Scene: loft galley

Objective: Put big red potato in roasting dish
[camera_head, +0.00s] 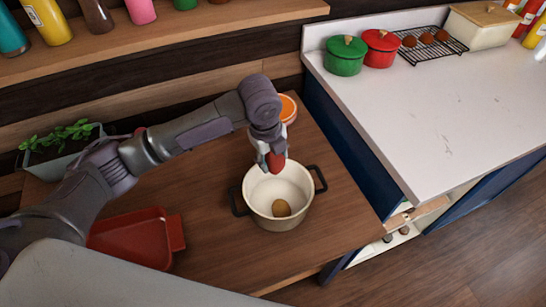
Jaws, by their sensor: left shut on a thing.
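The big red potato (277,163) is between the fingers of my left gripper (268,154), which is shut on it. The gripper holds it over the back part of a cream pot (252,206) with dark handles. The fingers and the potato's upper part overlap in this view, so its full shape is partly hidden. The red roasting dish (128,240) lies on the wooden counter to the left of the pot, partly hidden by my arm and the pale grey surface in front. My right gripper is not in view.
A brown potato (281,208) lies inside the pot. An orange-topped round item (288,108) stands behind my gripper. A herb planter (60,145) is at the back left. Green (345,55) and red (381,48) lidded pots stand on the white counter. A shelf with bottles runs overhead.

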